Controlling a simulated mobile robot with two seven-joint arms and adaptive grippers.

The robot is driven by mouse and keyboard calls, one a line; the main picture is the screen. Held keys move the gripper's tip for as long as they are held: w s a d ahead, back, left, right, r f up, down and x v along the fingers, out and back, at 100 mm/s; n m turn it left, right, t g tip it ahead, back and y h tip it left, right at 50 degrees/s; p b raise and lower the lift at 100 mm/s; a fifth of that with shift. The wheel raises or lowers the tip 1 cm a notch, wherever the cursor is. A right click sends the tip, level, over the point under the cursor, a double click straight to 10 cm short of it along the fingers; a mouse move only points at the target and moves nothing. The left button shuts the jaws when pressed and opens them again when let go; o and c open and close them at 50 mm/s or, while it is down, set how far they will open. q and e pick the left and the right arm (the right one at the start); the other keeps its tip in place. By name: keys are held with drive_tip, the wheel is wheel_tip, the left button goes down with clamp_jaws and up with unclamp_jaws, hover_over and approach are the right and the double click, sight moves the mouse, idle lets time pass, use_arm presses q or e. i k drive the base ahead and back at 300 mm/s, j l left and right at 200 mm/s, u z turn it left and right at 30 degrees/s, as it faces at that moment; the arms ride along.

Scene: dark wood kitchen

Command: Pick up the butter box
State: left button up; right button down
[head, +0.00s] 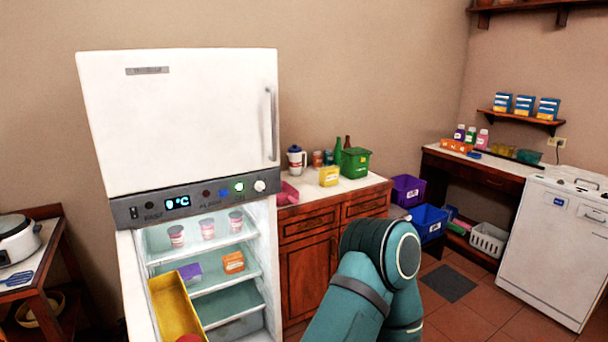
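No label is readable, so I cannot tell for certain which box is the butter box. A small orange box (233,262) with a pale label sits on a middle shelf of the open fridge (130,275). A purple box (190,273) lies to its left, partly hidden by a yellow open tray (176,305). A yellow box (329,176) with a pale label stands on the counter right of the fridge. My teal arm rises from the bottom centre, in front of the counter; its gripper is not visible. My other gripper is not in view.
Several cups (207,229) stand on the fridge's upper shelf. The counter (338,190) also holds a white jug (296,160), bottles and a green bin (355,162). Purple and blue crates (429,222) stand right of it. A white appliance (553,245) stands at the right.

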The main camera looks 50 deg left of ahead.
sight(328, 176)
drive_tip(key=i+j+u, duration=0.1)
drive_tip(key=i+u, duration=0.15)
drive_tip(key=u, duration=0.2)
drive_tip(key=i+u, duration=0.55)
drive_tip(key=u, duration=0.3)
drive_tip(key=i+u, duration=0.5)
drive_tip(key=i+l+z, duration=0.15)
drive_tip(key=i, duration=0.25)
drive_tip(key=i+l+z, duration=0.15)
drive_tip(key=i, duration=0.3)
